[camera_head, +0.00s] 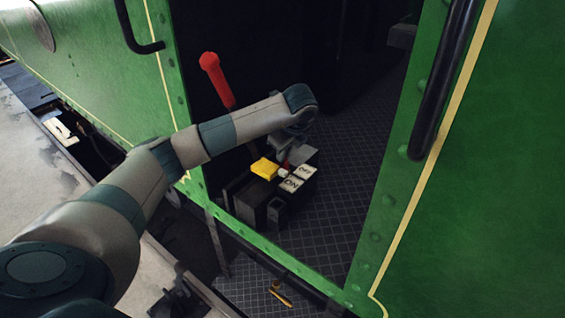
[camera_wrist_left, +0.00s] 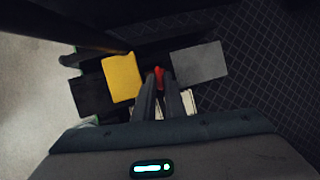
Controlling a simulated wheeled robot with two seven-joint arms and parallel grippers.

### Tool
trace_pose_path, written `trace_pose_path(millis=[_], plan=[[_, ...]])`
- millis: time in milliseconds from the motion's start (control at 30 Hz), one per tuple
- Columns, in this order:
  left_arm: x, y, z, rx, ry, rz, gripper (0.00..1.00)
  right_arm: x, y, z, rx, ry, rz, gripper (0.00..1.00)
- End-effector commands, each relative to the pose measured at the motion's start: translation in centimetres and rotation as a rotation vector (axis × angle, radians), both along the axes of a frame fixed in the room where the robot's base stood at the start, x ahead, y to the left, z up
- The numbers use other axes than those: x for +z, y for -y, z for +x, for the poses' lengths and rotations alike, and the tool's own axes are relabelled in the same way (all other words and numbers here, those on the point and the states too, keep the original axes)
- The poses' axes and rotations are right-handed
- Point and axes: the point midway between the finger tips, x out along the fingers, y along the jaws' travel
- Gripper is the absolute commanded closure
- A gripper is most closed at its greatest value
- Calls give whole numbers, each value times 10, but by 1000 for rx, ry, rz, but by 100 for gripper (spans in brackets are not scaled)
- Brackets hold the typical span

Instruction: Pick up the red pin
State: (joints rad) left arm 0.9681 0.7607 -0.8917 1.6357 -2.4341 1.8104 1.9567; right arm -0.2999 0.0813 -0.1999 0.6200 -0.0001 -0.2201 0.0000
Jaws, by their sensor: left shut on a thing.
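The red pin (camera_wrist_left: 159,77) shows in the left wrist view between the tips of my left gripper (camera_wrist_left: 164,88). In the head view a small bit of red (camera_head: 286,164) shows beside the yellow block, just below my left wrist. My left gripper is shut on the pin, over the dark box in the doorway. The pin's lower end is hidden, so I cannot tell whether it is still seated. My right gripper is in neither view.
A yellow block (camera_head: 265,168) and white OFF and ON plates (camera_head: 292,184) sit close to the pin. A red-handled lever (camera_head: 216,78) stands behind my left arm. Green door edges (camera_head: 397,175) flank the opening. A small golden-handled object (camera_head: 281,297) lies on the step.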

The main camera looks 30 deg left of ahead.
Motion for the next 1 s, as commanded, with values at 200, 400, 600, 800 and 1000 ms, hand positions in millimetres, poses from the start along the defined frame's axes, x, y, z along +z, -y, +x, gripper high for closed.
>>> trace_pose_path(millis=[200,400,600,800,1000], plan=[[5,1,2,-1,5,-1,100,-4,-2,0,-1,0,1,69],[27,1,2,-2,11,-1,100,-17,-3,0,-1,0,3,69],[61,1,3,0,13,-3,100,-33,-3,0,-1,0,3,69],[89,0,1,0,8,1,100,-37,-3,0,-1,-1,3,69],[100,0,1,0,4,0,100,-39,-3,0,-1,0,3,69]])
